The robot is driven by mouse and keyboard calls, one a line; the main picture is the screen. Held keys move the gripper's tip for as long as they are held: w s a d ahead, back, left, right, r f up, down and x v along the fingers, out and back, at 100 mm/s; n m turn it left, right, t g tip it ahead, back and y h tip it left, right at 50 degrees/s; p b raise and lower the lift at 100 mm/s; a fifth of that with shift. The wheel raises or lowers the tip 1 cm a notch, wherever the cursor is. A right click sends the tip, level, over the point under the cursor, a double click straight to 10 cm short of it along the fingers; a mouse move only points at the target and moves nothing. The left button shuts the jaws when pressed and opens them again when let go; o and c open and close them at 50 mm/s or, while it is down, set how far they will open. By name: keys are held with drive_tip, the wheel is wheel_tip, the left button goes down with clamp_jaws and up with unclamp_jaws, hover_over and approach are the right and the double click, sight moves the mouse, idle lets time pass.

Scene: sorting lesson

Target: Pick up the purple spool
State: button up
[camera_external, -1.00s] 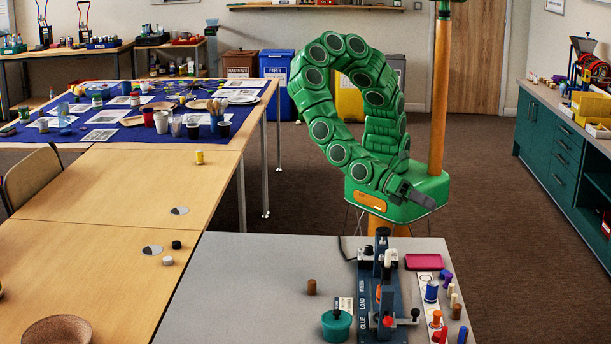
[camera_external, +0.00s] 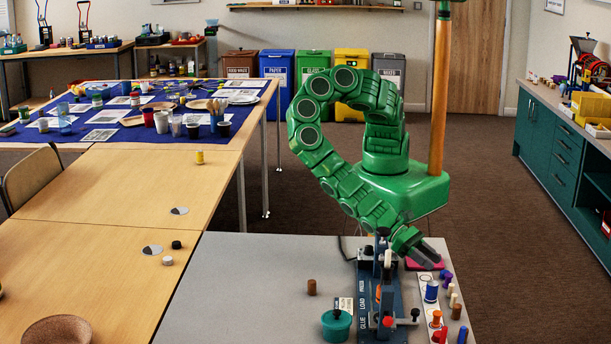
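A small purple spool (camera_external: 448,280) stands at the right end of the grey table, beside a white strip with round marks. Another purple piece shows near the front right, partly hidden among orange and red ones.
A blue spool (camera_external: 431,291), an orange spool (camera_external: 436,318) and several other small spools crowd around. A dark blue press (camera_external: 370,320) stands just left, with a teal pot (camera_external: 336,325) beside it. The grey table's left half is mostly clear.

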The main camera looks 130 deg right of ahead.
sight(448, 274)
drive_tip(key=shift+x, duration=3.75)
drive_tip(key=shift+f, duration=0.1)
drive_tip(key=shift+c, duration=0.3)
clamp_jaws()
